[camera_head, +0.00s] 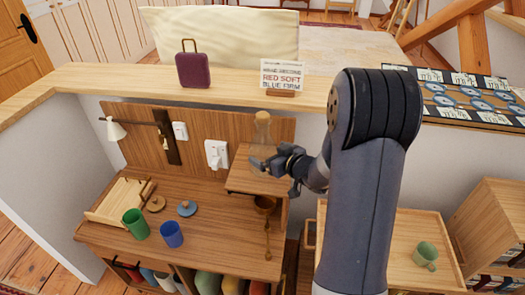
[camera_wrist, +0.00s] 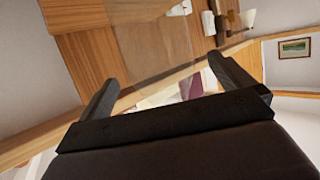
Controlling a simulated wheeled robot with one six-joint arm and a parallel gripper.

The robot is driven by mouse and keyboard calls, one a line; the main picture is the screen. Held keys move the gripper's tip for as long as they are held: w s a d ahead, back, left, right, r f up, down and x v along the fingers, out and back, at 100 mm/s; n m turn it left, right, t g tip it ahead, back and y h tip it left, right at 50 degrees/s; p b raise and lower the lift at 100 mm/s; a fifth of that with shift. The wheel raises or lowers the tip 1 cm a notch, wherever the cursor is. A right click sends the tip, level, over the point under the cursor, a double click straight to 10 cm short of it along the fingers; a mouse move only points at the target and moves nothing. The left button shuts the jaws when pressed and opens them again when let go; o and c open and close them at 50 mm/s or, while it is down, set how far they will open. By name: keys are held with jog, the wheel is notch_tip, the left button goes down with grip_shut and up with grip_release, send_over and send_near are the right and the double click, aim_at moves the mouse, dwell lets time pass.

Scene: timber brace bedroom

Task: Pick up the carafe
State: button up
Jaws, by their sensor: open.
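The carafe (camera_head: 262,132) is clear glass with a tan stopper-like top. In the head view it stands upright at the small raised wooden shelf, behind my gripper, which hides part of its lower body. My gripper (camera_head: 270,172) is open, with its fingers beside the carafe's lower part. Whether they touch it I cannot tell. In the wrist view the two dark fingers of my gripper (camera_wrist: 170,85) are spread wide. A faint see-through shape, seemingly the carafe (camera_wrist: 152,45), shows beyond and between them.
The raised shelf (camera_head: 245,184) sits on a wooden desk (camera_head: 215,225). A green cup (camera_head: 135,224), a blue cup (camera_head: 171,235) and a brown ladle-like item (camera_head: 266,205) are there. A ledge behind holds a purple bag (camera_head: 193,70) and a sign (camera_head: 282,75).

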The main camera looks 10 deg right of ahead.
aim_at(262, 148)
jog(key=p+x, duration=0.1)
jog(key=x, duration=0.4)
jog(key=shift+r, duration=0.1)
jog(key=c, duration=1.6)
jog(key=shift+r, duration=0.15)
